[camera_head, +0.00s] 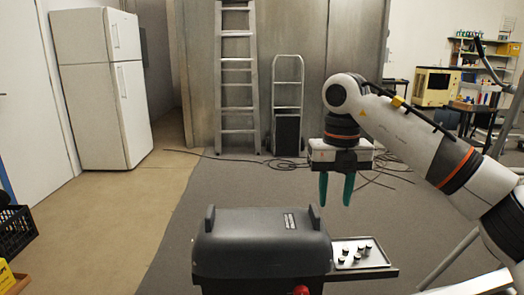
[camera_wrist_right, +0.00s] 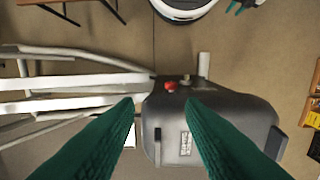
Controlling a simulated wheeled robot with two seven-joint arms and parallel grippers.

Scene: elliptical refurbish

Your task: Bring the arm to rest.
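My right arm (camera_head: 410,130) reaches in from the right in the head view, bent at the elbow, with its wrist pointing down. My right gripper (camera_head: 335,203) hangs above and behind the dark grey grill (camera_head: 262,240), near its right end. Its two green fingers are apart with nothing between them. In the right wrist view the fingers (camera_wrist_right: 160,105) frame the grill (camera_wrist_right: 215,115) below, clear of it. My left gripper (camera_wrist_right: 238,6) shows only as small teal fingertips, apart, at the top edge of the wrist view. It is outside the head view.
A side shelf (camera_head: 360,252) with several small dark pieces adjoins the grill's right. A ladder (camera_head: 236,80), a hand truck (camera_head: 287,105) and a white fridge (camera_head: 101,88) stand behind. Cables lie on the floor. A black crate (camera_head: 15,232) is at the left. Floor left of the grill is clear.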

